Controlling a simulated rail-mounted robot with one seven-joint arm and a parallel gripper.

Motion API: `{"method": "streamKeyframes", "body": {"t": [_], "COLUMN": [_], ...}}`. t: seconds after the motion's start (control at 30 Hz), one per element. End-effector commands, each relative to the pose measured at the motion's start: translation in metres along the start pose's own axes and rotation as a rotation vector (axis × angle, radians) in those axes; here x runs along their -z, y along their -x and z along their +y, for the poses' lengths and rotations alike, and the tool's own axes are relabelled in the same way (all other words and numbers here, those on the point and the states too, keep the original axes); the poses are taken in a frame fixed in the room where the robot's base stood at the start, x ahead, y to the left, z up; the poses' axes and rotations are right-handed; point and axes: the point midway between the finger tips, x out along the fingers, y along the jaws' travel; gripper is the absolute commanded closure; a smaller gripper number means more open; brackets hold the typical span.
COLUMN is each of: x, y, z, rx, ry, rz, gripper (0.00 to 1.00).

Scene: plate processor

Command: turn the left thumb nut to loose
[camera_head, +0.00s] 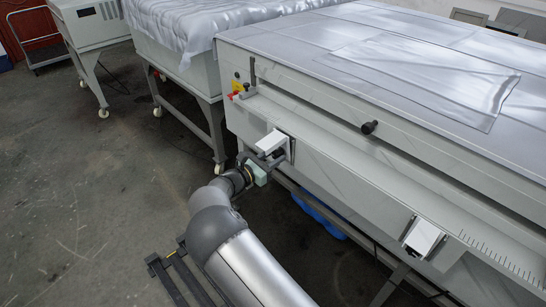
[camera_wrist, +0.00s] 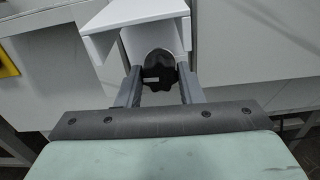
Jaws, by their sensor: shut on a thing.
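The left thumb nut (camera_wrist: 159,72) is a black lobed knob under a white bracket on the front of the plate processor. In the wrist view it sits between the two fingers of my gripper (camera_wrist: 160,88), which are shut on it from both sides. In the head view my gripper (camera_head: 264,160) reaches the machine's front just below the left white bracket (camera_head: 272,141). The nut itself is mostly hidden there by the gripper and bracket. The same bracket shows overhead in the wrist view (camera_wrist: 135,12).
The plate processor (camera_head: 330,120) fills the right side. A sheet-covered table (camera_head: 180,65) stands to the left. The floor (camera_head: 90,190) at left is clear.

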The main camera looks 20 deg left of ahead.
Motion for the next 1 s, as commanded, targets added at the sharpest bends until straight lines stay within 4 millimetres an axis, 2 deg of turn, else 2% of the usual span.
{"method": "streamKeyframes", "body": {"t": [0.27, 0.3, 0.37, 0.73, 0.87, 1.0], "x": [0.001, 0.001, 0.001, 0.001, 0.001, 0.001], "y": [0.001, 0.001, 0.001, 0.005, 0.023, 0.055], "z": [0.000, 0.000, 0.000, 0.000, 0.001, 0.001], "rx": [0.000, 0.000, 0.000, -0.001, -0.003, -0.004], "ry": [0.001, 0.001, 0.001, 0.000, -0.001, -0.001], "rz": [0.002, 0.002, 0.002, 0.001, 0.001, 0.002], "gripper": [0.89, 0.61, 0.45, 0.45, 0.45, 0.45]}}
